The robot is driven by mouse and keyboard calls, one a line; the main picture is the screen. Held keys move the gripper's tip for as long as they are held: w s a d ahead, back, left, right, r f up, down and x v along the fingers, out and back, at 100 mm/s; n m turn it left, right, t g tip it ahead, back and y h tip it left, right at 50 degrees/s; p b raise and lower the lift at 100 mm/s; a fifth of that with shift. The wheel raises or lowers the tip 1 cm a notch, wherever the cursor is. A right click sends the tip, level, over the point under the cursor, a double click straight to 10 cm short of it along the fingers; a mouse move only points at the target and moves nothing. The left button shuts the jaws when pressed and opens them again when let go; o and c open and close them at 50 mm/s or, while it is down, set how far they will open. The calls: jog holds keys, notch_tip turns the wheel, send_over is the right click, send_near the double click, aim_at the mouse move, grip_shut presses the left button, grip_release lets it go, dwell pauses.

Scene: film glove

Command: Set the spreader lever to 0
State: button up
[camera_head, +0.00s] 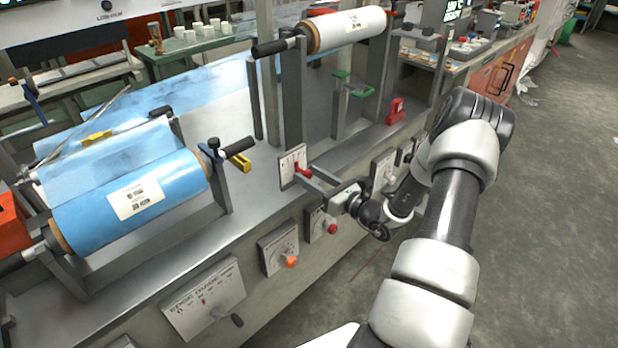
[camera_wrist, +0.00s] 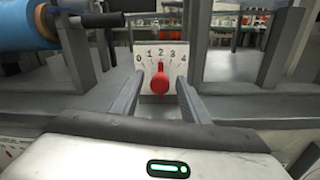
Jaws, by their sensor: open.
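A red lever (camera_wrist: 160,80) stands on a white dial plate (camera_wrist: 149,52) marked 0 to 4, with 0 at the left. In the wrist view the lever points straight up, at about 2. No name is readable on this plate, so I cannot confirm it is the spreader lever. In the head view, the plate (camera_head: 291,161) stands upright on the machine's front ledge, with the red lever (camera_head: 301,169) low on it. My gripper (camera_head: 308,175) is open, its fingers on both sides of the lever. I see no finger clearly touching it.
A blue film roll (camera_head: 90,222) is at the left and a white roll (camera_head: 345,27) at the back. Panels with an orange knob (camera_head: 291,261) and a red knob (camera_head: 332,228) are on the front face. A lettered panel (camera_head: 203,298) is lower left. Open floor (camera_head: 560,200) lies right.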

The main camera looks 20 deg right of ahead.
jog(key=shift+w+a, duration=0.1)
jog(key=shift+w, duration=0.2)
grip_shut()
jog(key=shift+a+n, duration=0.15)
jog(key=shift+n, duration=0.15)
jog(key=shift+s+a+f+n, duration=0.1)
jog(key=shift+a+n, duration=0.15)
jog(key=shift+n, duration=0.35)
jog(key=shift+s+a+f+n, duration=0.1)
jog(key=shift+a+n, duration=0.1)
jog(key=shift+n, duration=0.4)
jog(key=shift+s+a+f+n+b, duration=0.15)
jog(key=shift+a+n+b, duration=0.15)
jog(key=shift+n, duration=0.45)
jog(key=shift+s+a+n+b, duration=0.1)
jog(key=shift+a+n+b, duration=0.1)
jog(key=shift+n+b, duration=0.4)
jog(key=shift+n, duration=0.25)
grip_release()
